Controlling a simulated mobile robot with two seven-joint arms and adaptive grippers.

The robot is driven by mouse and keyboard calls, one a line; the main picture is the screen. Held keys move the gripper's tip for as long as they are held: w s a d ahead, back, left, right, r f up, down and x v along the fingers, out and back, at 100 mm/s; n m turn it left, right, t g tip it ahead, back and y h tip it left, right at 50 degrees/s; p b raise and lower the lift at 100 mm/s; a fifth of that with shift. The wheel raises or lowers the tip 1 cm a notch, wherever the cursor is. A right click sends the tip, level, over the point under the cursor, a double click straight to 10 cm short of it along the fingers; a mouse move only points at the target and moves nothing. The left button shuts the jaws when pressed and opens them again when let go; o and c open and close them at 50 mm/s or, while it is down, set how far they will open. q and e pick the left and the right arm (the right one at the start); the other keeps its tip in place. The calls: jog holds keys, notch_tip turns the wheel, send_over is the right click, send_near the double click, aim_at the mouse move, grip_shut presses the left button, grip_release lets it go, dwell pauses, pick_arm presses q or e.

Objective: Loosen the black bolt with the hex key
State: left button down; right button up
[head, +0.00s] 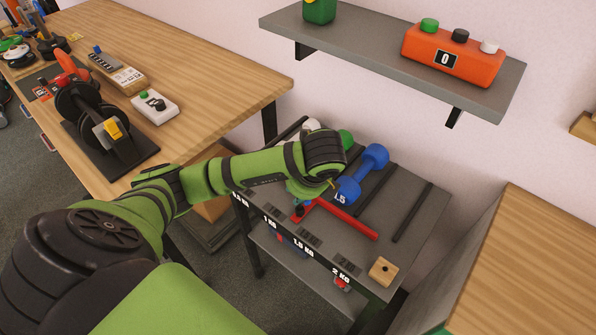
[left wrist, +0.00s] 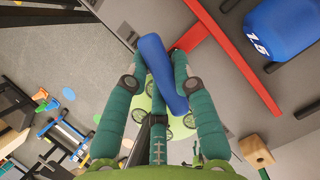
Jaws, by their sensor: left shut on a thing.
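My left gripper (head: 311,198) is over the front of the grey dumbbell rack, partly hidden by its own wrist in the head view. In the left wrist view its teal fingers (left wrist: 155,85) are closed around a blue cylindrical bar (left wrist: 163,75). I cannot tell whether this bar is part of the hex key. A red bar with a short side branch (head: 347,219) lies on the rack beside the gripper; it also shows in the left wrist view (left wrist: 237,55). I cannot make out the black bolt in either view. My right gripper is not in view.
A blue dumbbell marked 1.5 (head: 374,158) lies behind the red bar. A wooden block with a hole (head: 383,270) sits at the rack's front right corner. A wooden workbench (head: 215,85) with tools stands left; a grey wall shelf (head: 380,50) hangs above.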

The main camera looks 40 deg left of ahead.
pick_arm(q)
jog(key=shift+n+p, duration=0.5)
jog(key=shift+n, duration=0.1)
jog(key=c, duration=1)
grip_release()
jog(key=shift+o, duration=0.2)
jog(key=shift+w+d+r, duration=0.1)
jog(key=shift+d+r, duration=0.15)
jog(key=shift+r, duration=0.25)
jog(key=v, duration=1.1)
